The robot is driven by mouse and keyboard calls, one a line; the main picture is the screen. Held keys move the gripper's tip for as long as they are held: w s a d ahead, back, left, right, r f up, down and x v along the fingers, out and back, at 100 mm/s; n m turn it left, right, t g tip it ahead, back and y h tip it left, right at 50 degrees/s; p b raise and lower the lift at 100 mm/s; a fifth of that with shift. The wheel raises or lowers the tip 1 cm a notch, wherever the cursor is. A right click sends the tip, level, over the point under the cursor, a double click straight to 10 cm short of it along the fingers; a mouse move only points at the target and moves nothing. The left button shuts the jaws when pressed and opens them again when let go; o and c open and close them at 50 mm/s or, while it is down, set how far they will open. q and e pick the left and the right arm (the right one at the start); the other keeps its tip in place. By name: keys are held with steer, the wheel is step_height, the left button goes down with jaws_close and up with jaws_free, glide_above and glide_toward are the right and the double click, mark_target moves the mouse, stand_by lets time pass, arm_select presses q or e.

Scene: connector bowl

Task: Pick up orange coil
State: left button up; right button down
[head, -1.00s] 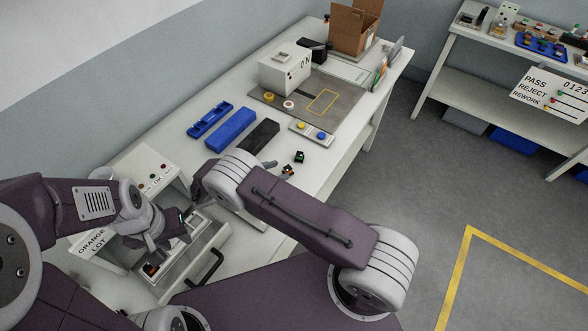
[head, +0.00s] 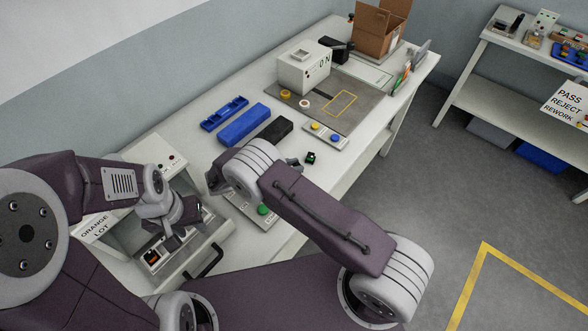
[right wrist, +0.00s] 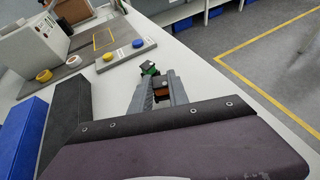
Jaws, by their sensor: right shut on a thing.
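The orange coil (right wrist: 162,91) is a small orange-brown and dark part. It sits between the fingers of my right gripper (right wrist: 160,90), which is shut on it over the white table (right wrist: 128,79). My left gripper (head: 178,222) hangs above the grey tray with a black handle at the front left. Its fingers are partly hidden, and I cannot tell whether they are open or shut. An orange and dark part (head: 152,257) lies in that tray.
A small green and black part (right wrist: 149,68) lies just beyond my right gripper, also in the head view (head: 310,158). A black block (head: 275,130) and a blue block (head: 243,124) lie left of it. A pad with yellow and blue buttons (head: 325,133) stands behind.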

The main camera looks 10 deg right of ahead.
step_height(320, 180, up, 2)
steer(key=shift+a+r, duration=0.1)
steer(key=shift+r, duration=0.05)
steer(key=s+d+r, duration=0.6)
steer(key=s+r, duration=0.1)
steer(key=s, duration=0.3)
steer(key=shift+d, duration=0.4)
